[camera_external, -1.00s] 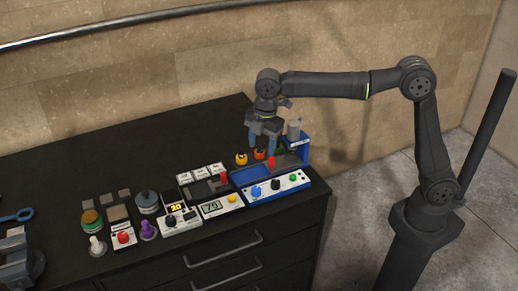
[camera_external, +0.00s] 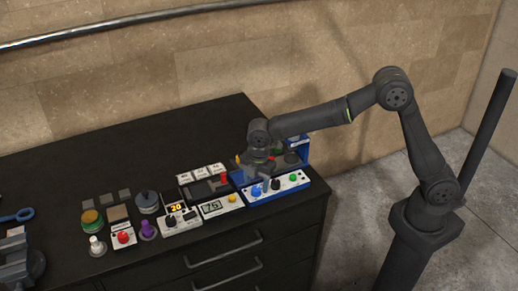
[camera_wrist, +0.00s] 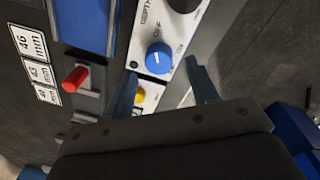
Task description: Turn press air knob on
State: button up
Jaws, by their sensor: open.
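The blue knob (camera_wrist: 159,58) sits on the white front panel of the blue press, with printed lettering beside it that seems to read OFF and ON. It also shows in the external view (camera_external: 256,191), just below my gripper (camera_external: 262,178). In the wrist view my gripper (camera_wrist: 161,68) is open, with one blue finger on each side of the knob. The white line on the knob points roughly upward in the wrist view. The press (camera_external: 303,160) is partly hidden behind my wrist.
A black knob (camera_external: 276,184) and a green button (camera_external: 293,178) stand on the same panel. A red handle (camera_wrist: 76,78) and a yellow button (camera_wrist: 140,98) are close by. Several other controls, including a timer display (camera_external: 212,206), stand to the left on the black cabinet.

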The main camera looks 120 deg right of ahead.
jog(key=shift+f, duration=1.05)
jog(key=c, duration=1)
